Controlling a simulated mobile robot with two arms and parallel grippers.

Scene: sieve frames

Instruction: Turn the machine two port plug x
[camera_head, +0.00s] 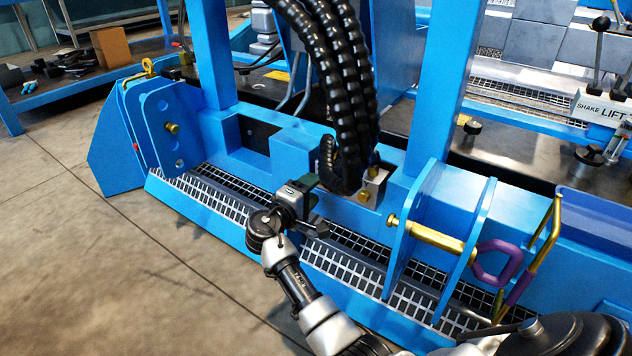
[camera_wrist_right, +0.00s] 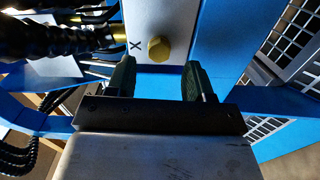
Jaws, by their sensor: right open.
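The two-port block (camera_head: 376,184) is a silver block on the blue machine frame, below the thick black hoses. A brass hex plug (camera_wrist_right: 158,48) sits on its pale face beside a printed X in the right wrist view. In the head view a brass plug (camera_head: 364,196) shows low on the block; its letter is not readable there. My right gripper (camera_head: 312,203) is to the left of the block, with its dark green fingers pointing toward it. In the wrist view the gripper (camera_wrist_right: 158,78) is open and empty, its fingers either side of the plug's line and apart from it. My left gripper is not in view.
Black ribbed hoses (camera_head: 345,100) hang close above the block. A blue bracket with a brass pin (camera_head: 430,236) and a purple-handled shackle (camera_head: 497,262) stands to the right. A black grating step (camera_head: 345,275) runs below. Open floor (camera_head: 60,240) lies left.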

